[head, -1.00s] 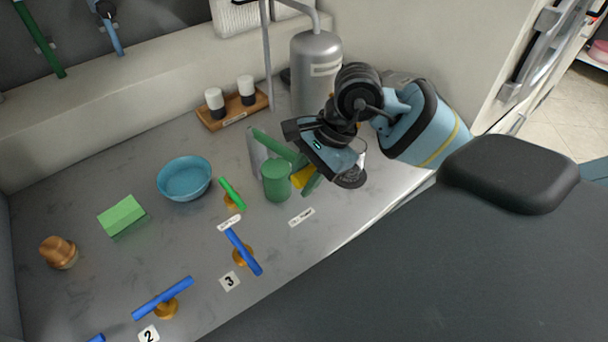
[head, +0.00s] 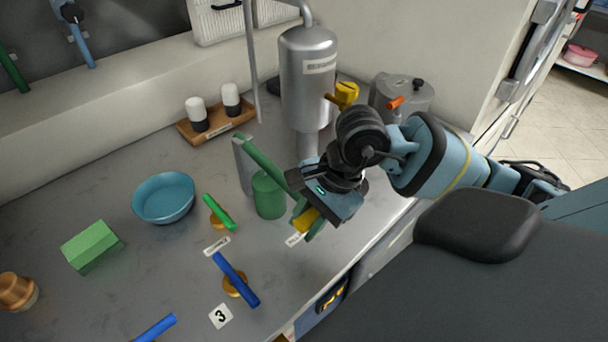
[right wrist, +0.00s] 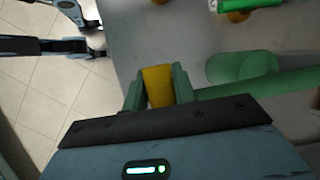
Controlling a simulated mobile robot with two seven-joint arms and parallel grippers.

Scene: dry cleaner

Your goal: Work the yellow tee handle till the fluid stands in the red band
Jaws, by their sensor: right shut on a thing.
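A yellow handle (head: 306,220) sits at the outer end of a long green lever (head: 268,163), beside a squat green cylinder (head: 269,197). My right gripper (head: 309,223) is shut on this yellow handle, low over the counter's front part. In the right wrist view the yellow handle (right wrist: 158,86) lies between the two green fingers of my right gripper (right wrist: 158,92). A narrow grey upright (head: 243,166) stands behind the cylinder. I cannot make out a red band or a fluid level. My left gripper is out of view.
A silver tank (head: 307,80) and a grey lidded pot (head: 402,97) stand behind my right arm. Blue-handled valves (head: 236,279), a green-handled valve (head: 219,212), a blue bowl (head: 163,197) and a green block (head: 91,246) occupy the counter (head: 150,265) on the left.

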